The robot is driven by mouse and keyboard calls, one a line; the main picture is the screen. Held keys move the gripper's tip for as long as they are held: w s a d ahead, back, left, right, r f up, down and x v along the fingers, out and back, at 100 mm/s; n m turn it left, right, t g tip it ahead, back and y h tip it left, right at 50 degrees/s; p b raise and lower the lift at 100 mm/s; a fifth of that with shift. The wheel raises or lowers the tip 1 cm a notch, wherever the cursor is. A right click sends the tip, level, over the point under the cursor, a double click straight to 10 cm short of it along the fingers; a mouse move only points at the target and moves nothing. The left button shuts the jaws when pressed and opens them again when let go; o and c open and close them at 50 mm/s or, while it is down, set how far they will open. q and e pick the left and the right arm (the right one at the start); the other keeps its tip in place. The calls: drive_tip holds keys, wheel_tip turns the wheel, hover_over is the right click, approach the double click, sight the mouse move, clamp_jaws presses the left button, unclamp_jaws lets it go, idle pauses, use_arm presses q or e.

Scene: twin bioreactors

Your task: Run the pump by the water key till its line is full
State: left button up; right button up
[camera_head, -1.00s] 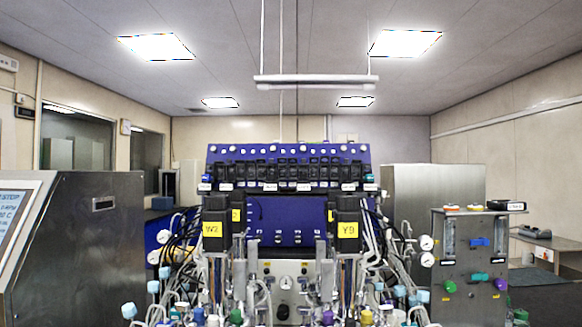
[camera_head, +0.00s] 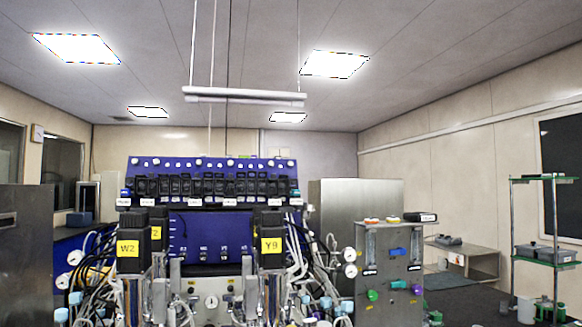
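The twin bioreactor stand is in the middle left of the head view. A row of black pump units (camera_head: 210,186) runs across its blue upper panel (camera_head: 210,163), with small white labels below that are too small to read. A darker blue panel (camera_head: 210,232) with small white marks sits beneath. Two black motor blocks carry yellow tags, "W2" (camera_head: 128,249) and "Y9" (camera_head: 271,246). I cannot tell which key is the water key, or how full any line is. Neither of my grippers is in view.
A grey gas panel (camera_head: 390,253) with gauges and coloured knobs stands right of the reactors. A steel cabinet (camera_head: 25,245) is at far left. A low bench (camera_head: 462,262) and a green-shelved rack (camera_head: 545,220) are at right. Dark floor shows between them.

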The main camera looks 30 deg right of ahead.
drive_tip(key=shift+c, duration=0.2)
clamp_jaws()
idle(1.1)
